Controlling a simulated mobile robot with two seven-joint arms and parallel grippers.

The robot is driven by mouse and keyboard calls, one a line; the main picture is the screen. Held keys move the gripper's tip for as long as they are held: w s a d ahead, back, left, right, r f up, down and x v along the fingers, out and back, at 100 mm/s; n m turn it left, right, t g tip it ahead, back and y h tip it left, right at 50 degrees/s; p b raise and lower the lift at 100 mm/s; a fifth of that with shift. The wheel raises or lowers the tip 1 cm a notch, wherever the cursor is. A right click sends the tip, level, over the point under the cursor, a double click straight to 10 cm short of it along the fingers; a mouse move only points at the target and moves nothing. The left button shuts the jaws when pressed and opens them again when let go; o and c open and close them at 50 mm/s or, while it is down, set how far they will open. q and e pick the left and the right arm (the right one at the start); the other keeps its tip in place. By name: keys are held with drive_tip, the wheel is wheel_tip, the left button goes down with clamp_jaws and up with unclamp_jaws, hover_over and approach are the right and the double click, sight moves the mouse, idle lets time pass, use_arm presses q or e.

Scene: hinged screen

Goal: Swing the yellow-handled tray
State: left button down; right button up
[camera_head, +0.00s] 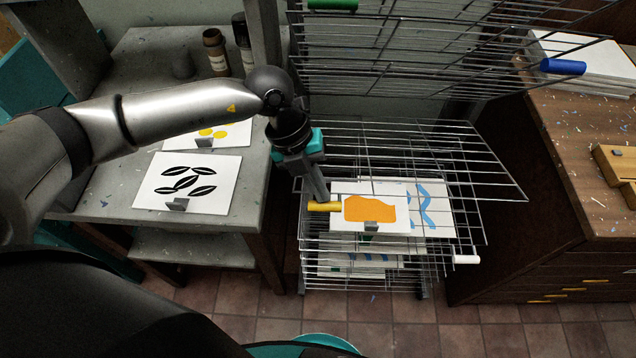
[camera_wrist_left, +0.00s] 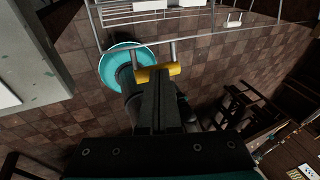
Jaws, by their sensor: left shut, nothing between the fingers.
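The yellow handle (camera_head: 325,206) sits at the front left of a wire tray in the rack. A sheet with an orange patch (camera_head: 370,208) and a small grey clip lies just right of the handle. My left gripper (camera_head: 322,198) is shut and empty, pointing down with its fingertips at the handle. In the left wrist view the yellow handle (camera_wrist_left: 158,73) lies crosswise just beyond the shut fingertips (camera_wrist_left: 160,78), on two short stems from the tray's rail (camera_wrist_left: 195,38). Whether the fingertips touch the handle I cannot tell. My right gripper is not in view.
Wire trays (camera_head: 440,75) with a green handle (camera_head: 333,4) and a blue handle (camera_head: 563,66) stand raised above. A white handle (camera_head: 467,259) shows lower right. A grey table (camera_head: 110,215) with prints is left; a wooden cabinet (camera_head: 570,215) is right.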

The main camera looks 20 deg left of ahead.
sight(305, 209)
use_arm(q)
wheel_tip(305, 209, down, 11)
drive_tip(key=s+b, duration=0.2)
drive_tip(key=b, duration=0.4)
drive_tip(key=shift+s+d+f, duration=0.2)
drive_tip(key=shift+s+d, duration=0.05)
drive_tip(key=shift+d, duration=0.1)
idle(0.3)
idle(0.3)
drive_tip(key=p+v, duration=0.1)
drive_tip(key=v, duration=0.1)
drive_tip(key=p+v, duration=0.4)
drive_tip(key=shift+w+a, duration=0.1)
drive_tip(key=shift+a, duration=0.3)
drive_tip(key=shift+f, duration=0.1)
idle(0.4)
